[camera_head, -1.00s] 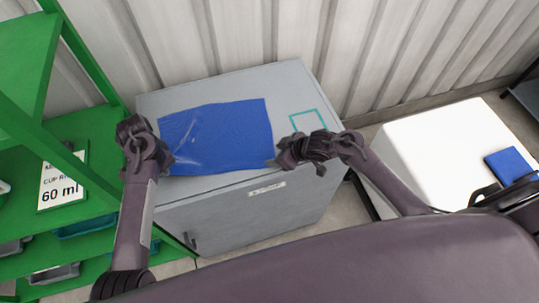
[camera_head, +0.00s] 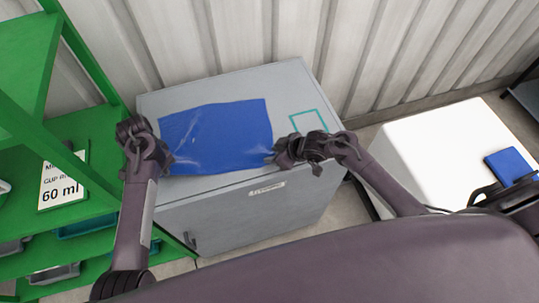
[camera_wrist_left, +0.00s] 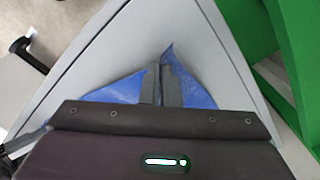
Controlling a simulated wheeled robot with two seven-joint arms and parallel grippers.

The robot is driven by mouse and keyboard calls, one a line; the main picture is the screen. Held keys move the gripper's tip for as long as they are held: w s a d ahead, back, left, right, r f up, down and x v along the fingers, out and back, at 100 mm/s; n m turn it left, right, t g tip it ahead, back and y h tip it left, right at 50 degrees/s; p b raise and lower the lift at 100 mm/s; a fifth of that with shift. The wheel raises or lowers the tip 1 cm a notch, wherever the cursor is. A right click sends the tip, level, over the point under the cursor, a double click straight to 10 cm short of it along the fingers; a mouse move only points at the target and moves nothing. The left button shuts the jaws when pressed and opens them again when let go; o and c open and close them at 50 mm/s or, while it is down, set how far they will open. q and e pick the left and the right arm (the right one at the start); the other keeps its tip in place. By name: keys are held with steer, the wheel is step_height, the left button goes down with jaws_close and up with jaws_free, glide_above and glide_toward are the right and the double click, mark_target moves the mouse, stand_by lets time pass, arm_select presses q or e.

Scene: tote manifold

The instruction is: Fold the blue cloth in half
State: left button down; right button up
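The blue cloth (camera_head: 215,135) lies spread on top of the grey cabinet (camera_head: 290,78). Its far edge is flat, and light creases run from both near corners. My left gripper (camera_head: 168,158) is at the near left corner. In the left wrist view its fingers (camera_wrist_left: 161,85) are closed together, with the cloth (camera_wrist_left: 115,90) bunched up between and around them. My right gripper (camera_head: 276,152) is at the near right corner, and the cloth puckers toward its fingertips. The fingers look closed on that corner, though their tips are partly hidden.
A teal square outline (camera_head: 308,121) is marked on the cabinet top, right of the cloth. A green shelf (camera_head: 95,125) with a 60 ml sign (camera_head: 62,182) stands close on the left. A white box (camera_head: 440,140) with a blue item (camera_head: 508,165) stands right. A corrugated wall is behind.

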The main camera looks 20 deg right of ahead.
steer(key=shift+s+d+f, duration=0.1)
steer(key=shift+s+f, duration=0.05)
steer(key=shift+f, duration=0.1)
jaws_close()
steer(key=shift+r, duration=2.65)
